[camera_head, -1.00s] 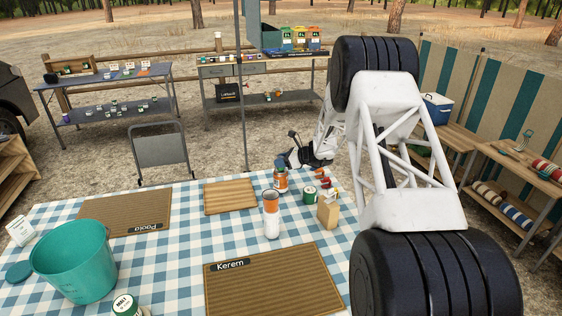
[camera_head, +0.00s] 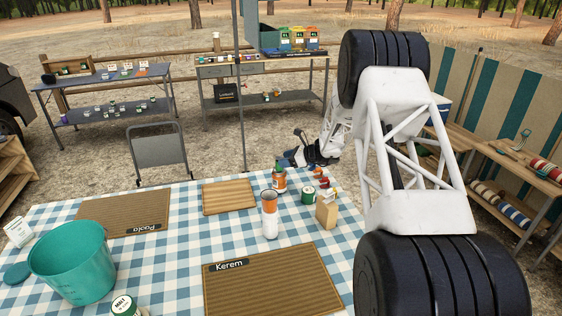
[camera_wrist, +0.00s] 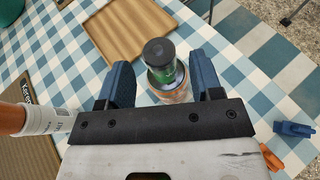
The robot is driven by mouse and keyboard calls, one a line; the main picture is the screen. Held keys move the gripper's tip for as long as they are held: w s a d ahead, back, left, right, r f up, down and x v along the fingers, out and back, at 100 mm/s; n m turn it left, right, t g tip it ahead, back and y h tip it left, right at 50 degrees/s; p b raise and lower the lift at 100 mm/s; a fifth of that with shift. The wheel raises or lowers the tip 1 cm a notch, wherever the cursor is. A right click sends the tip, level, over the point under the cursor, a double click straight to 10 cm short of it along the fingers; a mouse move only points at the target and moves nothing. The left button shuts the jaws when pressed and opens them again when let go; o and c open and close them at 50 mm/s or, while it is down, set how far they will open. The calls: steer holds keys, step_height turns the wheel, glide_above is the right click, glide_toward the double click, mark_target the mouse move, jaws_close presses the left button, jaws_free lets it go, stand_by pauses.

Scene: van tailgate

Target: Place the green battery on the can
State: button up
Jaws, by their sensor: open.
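The green battery (camera_wrist: 159,52) has a dark round top and a green side. It appears to stand upright on the can (camera_wrist: 168,88), whose metal rim shows just below it in the wrist view. In the head view the can (camera_head: 280,184) is orange, on the checked table, with a small dark green shape (camera_head: 280,169) at its top. My gripper (camera_wrist: 165,76) is open, its two blue fingers on either side of the battery and can, with visible gaps. In the head view my gripper (camera_head: 287,160) is small, just behind the can.
An orange and white canister (camera_head: 269,214) stands close by in front. A green tin (camera_head: 308,195) and a paper bag (camera_head: 327,214) stand to the right. A wooden board (camera_head: 229,197) lies to the left. A teal bucket (camera_head: 72,262) is at the left.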

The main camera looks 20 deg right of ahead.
steer(key=v, duration=0.8)
steer(key=shift+s+d, duration=0.15)
steer(key=shift+d, duration=0.15)
steer(key=shift+r, duration=0.15)
steer(key=shift+r, duration=0.1)
steer(key=s+a+r+n+g+h, duration=0.25)
steer(key=s+a+r+n, duration=0.5)
steer(key=s, duration=0.55)
steer(key=s+a+r+n+g+h, duration=0.25)
steer(key=s+a+r+n, duration=0.25)
steer(key=s+a+r, duration=0.55)
steer(key=s+r+n+h, duration=0.1)
steer(key=s+n+h, duration=0.2)
steer(key=s, duration=1.5)
steer(key=s+r+n+h, duration=0.1)
steer(key=s+n+h, duration=0.2)
steer(key=s+n, duration=0.6)
steer(key=shift+s+a+r, duration=0.4)
steer(key=shift+s+a, duration=0.05)
steer(key=shift+s, duration=3.95)
